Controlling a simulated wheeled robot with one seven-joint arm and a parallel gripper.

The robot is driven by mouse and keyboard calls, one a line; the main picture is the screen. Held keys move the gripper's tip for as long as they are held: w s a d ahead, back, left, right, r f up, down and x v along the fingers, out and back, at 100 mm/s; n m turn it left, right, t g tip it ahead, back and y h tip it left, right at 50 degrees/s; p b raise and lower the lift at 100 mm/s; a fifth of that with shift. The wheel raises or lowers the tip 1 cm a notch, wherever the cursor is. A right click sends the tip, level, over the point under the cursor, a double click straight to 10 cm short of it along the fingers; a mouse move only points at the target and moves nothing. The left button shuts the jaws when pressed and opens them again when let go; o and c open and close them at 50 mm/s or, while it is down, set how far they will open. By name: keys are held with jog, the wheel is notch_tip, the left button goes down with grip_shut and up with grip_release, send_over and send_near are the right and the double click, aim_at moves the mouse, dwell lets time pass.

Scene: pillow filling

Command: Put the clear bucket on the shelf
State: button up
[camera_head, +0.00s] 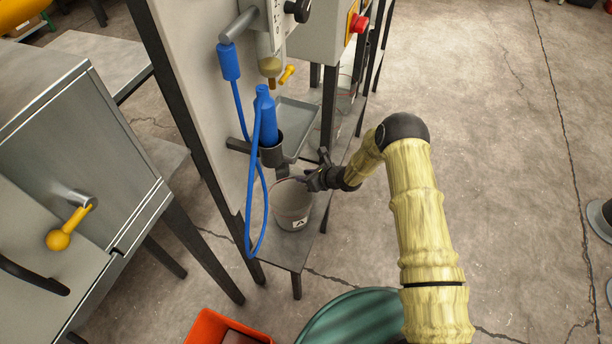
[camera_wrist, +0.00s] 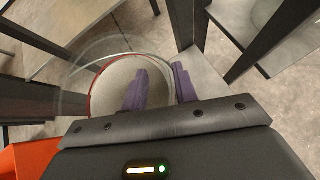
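The clear bucket (camera_head: 292,205), greyish and see-through with a small white label, appears to stand upright on the low grey shelf (camera_head: 285,247) below the machine. My gripper (camera_head: 312,182) is at the right side of its rim. In the wrist view, the bucket (camera_wrist: 108,92) shows its round opening and pale inside. My gripper's two purple fingers (camera_wrist: 160,88) are spread apart, one over the bucket's inside and the other by its right wall. A gap shows between them, and contact with the wall cannot be made out.
A blue hand tool (camera_head: 267,118) sits in a dark holder above the bucket, its blue hose hanging close to the left. A metal tray (camera_head: 297,117) is behind. An orange bin (camera_head: 212,328) and a green round container (camera_head: 350,320) stand on the floor in front. Open floor lies right.

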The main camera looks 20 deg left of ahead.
jog(key=v, duration=1.2)
dwell(0.6)
jog(key=s+d+r+n+h, duration=0.4)
jog(key=s+d+r+n, duration=0.6)
jog(key=d+r+n, duration=0.2)
jog(key=s+d+r+n+g+h, duration=0.1)
jog(key=s+d+r+n+h, duration=0.4)
jog(key=s+d+r+n, duration=0.5)
jog(key=d+r+n, duration=0.1)
jog(key=d+r, duration=0.2)
jog(key=shift+n+h, duration=0.3)
jog(key=shift+n, duration=0.1)
jog(key=shift+d+r, duration=0.15)
jog(key=shift+r, duration=0.05)
